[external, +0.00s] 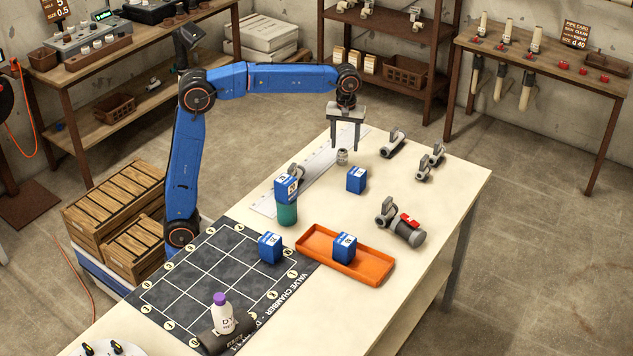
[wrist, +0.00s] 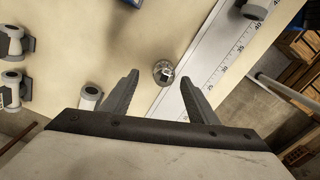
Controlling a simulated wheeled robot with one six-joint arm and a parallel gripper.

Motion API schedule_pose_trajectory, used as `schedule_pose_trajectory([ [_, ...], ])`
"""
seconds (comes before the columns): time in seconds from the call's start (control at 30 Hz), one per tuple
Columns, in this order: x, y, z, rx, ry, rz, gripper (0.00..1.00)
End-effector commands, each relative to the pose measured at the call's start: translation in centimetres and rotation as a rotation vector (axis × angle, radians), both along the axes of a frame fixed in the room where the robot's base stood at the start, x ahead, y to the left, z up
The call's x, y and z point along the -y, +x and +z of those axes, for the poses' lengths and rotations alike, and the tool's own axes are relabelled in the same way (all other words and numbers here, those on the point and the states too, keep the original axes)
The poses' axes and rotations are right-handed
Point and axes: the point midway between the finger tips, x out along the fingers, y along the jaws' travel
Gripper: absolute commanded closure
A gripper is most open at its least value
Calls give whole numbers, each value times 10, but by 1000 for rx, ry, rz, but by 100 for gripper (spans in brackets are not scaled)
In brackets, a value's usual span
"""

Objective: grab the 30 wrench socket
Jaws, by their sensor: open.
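A small round metal socket (external: 342,157) stands on the far part of the cream table. In the wrist view the socket (wrist: 163,70) shows a dark square hole in its top, close to the ruler's edge. No number can be read on it. My gripper (external: 345,148) points down above the socket, jaws apart and empty. In the wrist view the socket appears between and just beyond the fingertips of my gripper (wrist: 160,79). I cannot tell the exact height left between the fingertips and the socket.
A white ruler (external: 300,181) lies beside the socket. A blue cube (external: 356,180) sits nearby; another (external: 287,187) is atop a teal cylinder (external: 287,214). Grey pipe fittings (external: 392,145) lie to the right. An orange tray (external: 318,264) holds a blue cube (external: 344,247).

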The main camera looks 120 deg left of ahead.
Motion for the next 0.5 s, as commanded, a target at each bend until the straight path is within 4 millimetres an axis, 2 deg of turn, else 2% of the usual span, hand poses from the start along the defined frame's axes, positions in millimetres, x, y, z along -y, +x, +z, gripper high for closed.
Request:
schedule_pose_trajectory([
  [0.23,1,-2,-15,-1,0,0,46],
  [0.5,2,-8,-50,-2,-2,0,46],
])
